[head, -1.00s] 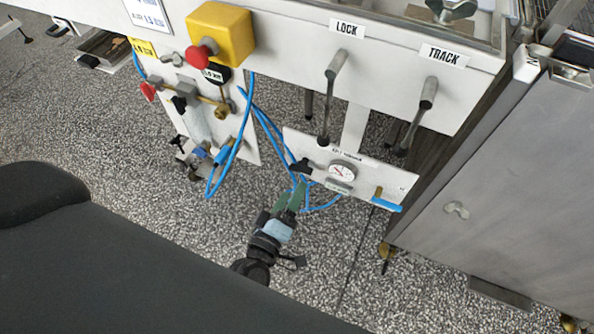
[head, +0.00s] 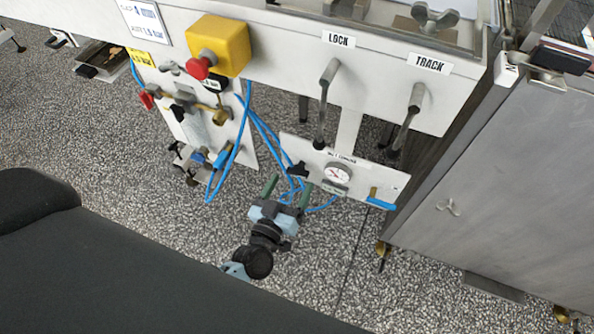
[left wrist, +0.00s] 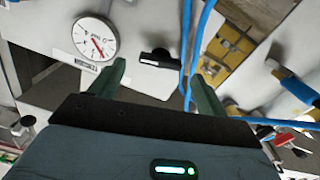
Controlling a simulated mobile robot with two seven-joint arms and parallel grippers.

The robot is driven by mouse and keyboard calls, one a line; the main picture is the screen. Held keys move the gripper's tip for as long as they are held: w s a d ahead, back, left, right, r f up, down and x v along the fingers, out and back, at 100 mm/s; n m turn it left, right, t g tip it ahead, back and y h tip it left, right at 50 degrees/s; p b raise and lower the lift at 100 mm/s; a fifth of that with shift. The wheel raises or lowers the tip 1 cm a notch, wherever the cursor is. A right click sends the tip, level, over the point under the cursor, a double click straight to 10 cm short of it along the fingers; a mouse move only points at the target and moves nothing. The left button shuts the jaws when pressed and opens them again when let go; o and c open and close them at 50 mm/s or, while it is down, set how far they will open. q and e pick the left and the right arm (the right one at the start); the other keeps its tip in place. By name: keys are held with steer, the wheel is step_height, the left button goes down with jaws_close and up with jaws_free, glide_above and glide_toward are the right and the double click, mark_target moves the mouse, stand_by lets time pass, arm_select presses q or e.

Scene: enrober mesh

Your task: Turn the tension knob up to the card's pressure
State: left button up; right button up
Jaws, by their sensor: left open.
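The black tension knob (head: 298,169) is on the left part of a small white panel (head: 365,187), beside a round white gauge (head: 337,174). In the left wrist view the knob (left wrist: 156,57) sits just beyond the fingertips, and the gauge (left wrist: 95,38) has a red needle. My left gripper (head: 288,188) is open, with green fingers spread on either side of the knob's line; it appears short of the knob and empty. It also shows in the left wrist view (left wrist: 157,70). The white card (head: 142,21) is at the upper left; its figures are too small to read surely.
Blue hoses (head: 262,135) hang beside the knob and pass close to my left fingers. A blue-handled valve (head: 381,204) is right of the gauge. LOCK (head: 326,85) and TRACK (head: 412,105) levers hang above. A yellow box with a red button (head: 220,45) is upper left.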

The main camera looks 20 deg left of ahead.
mark_target(296, 175)
arm_select(q)
steer(key=w, duration=0.5)
steer(key=shift+d+b, duration=0.1)
steer(key=shift+b, duration=0.25)
steer(key=c, duration=1)
steer(key=shift+r+m+p, duration=0.1)
steer(key=shift+m+p, duration=0.5)
steer(key=shift+p, duration=0.05)
steer(key=shift+m+p, duration=0.45)
steer(key=shift+m, duration=0.25)
